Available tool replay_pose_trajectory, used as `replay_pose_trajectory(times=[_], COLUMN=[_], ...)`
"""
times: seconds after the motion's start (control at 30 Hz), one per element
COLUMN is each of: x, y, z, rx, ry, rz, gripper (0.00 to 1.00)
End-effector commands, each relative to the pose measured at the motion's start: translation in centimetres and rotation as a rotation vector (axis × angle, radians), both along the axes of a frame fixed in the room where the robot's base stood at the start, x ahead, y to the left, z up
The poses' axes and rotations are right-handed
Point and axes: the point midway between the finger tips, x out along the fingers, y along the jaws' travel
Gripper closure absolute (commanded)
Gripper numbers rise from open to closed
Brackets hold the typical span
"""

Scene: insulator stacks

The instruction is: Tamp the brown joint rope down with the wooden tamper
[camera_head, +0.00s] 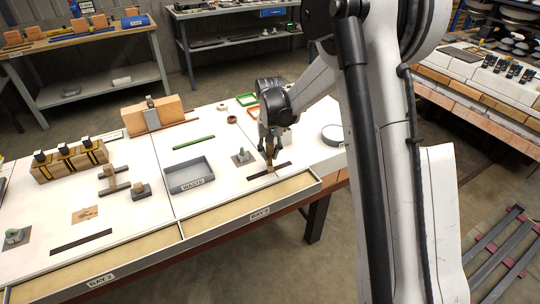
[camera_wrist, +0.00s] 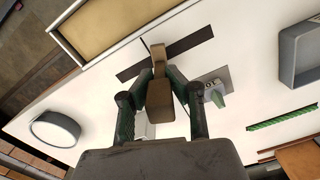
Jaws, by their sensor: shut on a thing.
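My gripper (camera_head: 270,150) is shut on the wooden tamper (camera_wrist: 160,98), which sits between its two fingers in the wrist view (camera_wrist: 158,88). The tamper points down over the long dark strip (camera_wrist: 192,41) on the white bench top. The same strip shows below the gripper in the head view (camera_head: 284,164). The tamper's narrow end lies over the middle of the strip; whether it touches I cannot tell. I cannot pick out the brown joint rope from the dark strip.
A grey plate with a small pale-green piece (camera_head: 242,156) lies just left of the gripper. The grey WASTE tray (camera_head: 190,181) is further left, a green strip (camera_head: 194,142) behind it. A round grey dish (camera_head: 333,135) stands right. The BAY 3 tray (camera_head: 262,212) edges the front.

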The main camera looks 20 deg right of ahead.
Motion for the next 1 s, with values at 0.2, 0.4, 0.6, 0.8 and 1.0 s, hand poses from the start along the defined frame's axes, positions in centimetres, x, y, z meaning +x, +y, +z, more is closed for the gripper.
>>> replay_pose_trajectory(times=[0.2,0.4,0.6,0.8,1.0], x=[0.0,0.0,0.0,0.0,0.0], y=[0.0,0.0,0.0,0.0,0.0], z=[1.7,3.1,4.5,5.2,5.2], rx=[0.000,0.000,0.000,0.000,0.000], ry=[0.000,-0.001,-0.001,-0.001,-0.001], rz=[0.000,0.000,0.000,0.000,0.000], gripper=[1.00,1.00,1.00,1.00,1.00])
